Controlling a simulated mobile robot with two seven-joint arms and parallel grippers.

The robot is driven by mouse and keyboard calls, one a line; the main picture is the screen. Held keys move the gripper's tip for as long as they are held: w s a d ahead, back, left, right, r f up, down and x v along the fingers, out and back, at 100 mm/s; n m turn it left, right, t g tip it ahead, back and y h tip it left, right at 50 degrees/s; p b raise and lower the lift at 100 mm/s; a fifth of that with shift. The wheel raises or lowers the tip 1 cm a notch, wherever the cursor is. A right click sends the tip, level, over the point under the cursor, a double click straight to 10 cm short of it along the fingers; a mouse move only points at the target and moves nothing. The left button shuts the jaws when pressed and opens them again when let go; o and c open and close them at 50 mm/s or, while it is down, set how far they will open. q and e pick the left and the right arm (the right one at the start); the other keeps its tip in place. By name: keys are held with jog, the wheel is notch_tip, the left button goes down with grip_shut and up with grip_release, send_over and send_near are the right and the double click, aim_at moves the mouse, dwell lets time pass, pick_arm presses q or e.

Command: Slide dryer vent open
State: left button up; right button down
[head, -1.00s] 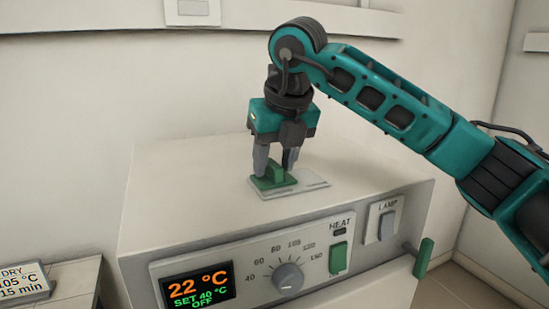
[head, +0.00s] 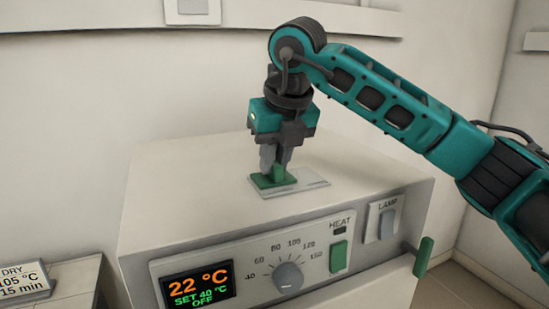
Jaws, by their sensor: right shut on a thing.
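The dryer (head: 190,185) is a pale box with a control panel on its front. On its top lies a light grey vent plate (head: 312,185) with a green slider (head: 262,182) at the plate's left end. The slider has a small upright green tab. My right gripper (head: 277,168) points straight down over the slider, its fingers closed on the tab and partly hiding it. The right part of the plate is bare. My left gripper is not in the head view.
The front panel has a display (head: 197,290) reading 22 °C, SET 40 °C, OFF, a grey dial (head: 288,277), a green heat switch (head: 338,256) and a lamp switch (head: 387,222). A green handle (head: 424,257) sticks out at the right. The dryer top around the plate is clear.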

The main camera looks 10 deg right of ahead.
jog(key=shift+f, duration=0.1)
jog(key=shift+w+d+b, duration=0.2)
jog(key=shift+w+d, duration=0.05)
jog(key=shift+d, duration=1.05)
jog(key=shift+w+d+b, duration=0.15)
jog(key=shift+w+d, duration=0.1)
jog(key=shift+d, duration=1.05)
jog(key=c, duration=1)
grip_release()
jog(key=shift+d, duration=0.15)
jog(key=shift+c, duration=0.2)
jog(key=shift+r, duration=0.2)
jog(key=v, duration=1.2)
jog(key=shift+r, duration=0.25)
